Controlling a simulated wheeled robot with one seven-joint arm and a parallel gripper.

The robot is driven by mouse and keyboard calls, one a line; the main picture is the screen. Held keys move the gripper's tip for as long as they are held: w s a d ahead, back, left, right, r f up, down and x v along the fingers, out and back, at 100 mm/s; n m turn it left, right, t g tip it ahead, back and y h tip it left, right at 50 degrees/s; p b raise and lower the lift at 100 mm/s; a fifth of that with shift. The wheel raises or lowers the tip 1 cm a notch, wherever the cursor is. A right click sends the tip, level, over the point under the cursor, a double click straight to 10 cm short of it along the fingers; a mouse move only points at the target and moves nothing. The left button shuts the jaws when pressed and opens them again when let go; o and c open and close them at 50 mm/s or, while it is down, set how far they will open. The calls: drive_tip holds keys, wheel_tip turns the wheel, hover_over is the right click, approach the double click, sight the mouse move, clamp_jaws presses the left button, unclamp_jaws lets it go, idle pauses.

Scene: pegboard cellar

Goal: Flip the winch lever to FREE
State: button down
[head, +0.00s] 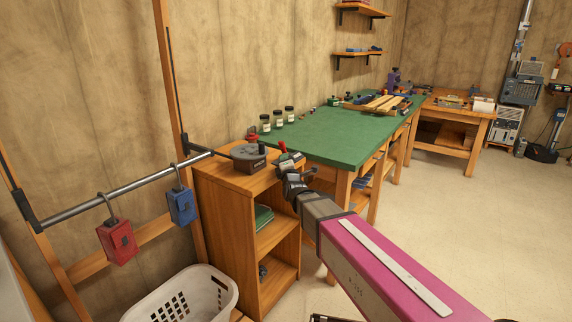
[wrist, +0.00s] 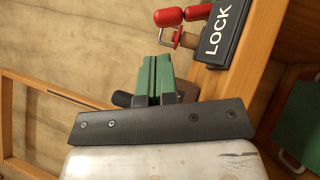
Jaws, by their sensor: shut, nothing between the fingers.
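The winch lever has a red grip that shows in the wrist view (wrist: 168,17), just beyond my fingertips, with a bent metal rod beside it. A second red part sits to its right. A dark plate reading LOCK (wrist: 218,38) is next to these; no FREE marking is readable. In the head view the red lever (head: 283,147) stands on top of the wooden cabinet (head: 230,190). My gripper (wrist: 158,60) has green finger pads pressed together and empty, close to the lever. Whether they touch it cannot be told.
A round grey device (head: 249,151) with a red knob stands left of the lever. A green-topped workbench (head: 340,138) with jars adjoins behind. Red (head: 117,241) and blue (head: 181,206) padlock-like boxes hang from a rail at left. A white basket (head: 215,300) stands below; floor at right is clear.

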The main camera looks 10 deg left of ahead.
sight(280, 144)
drive_tip(key=x, duration=0.6)
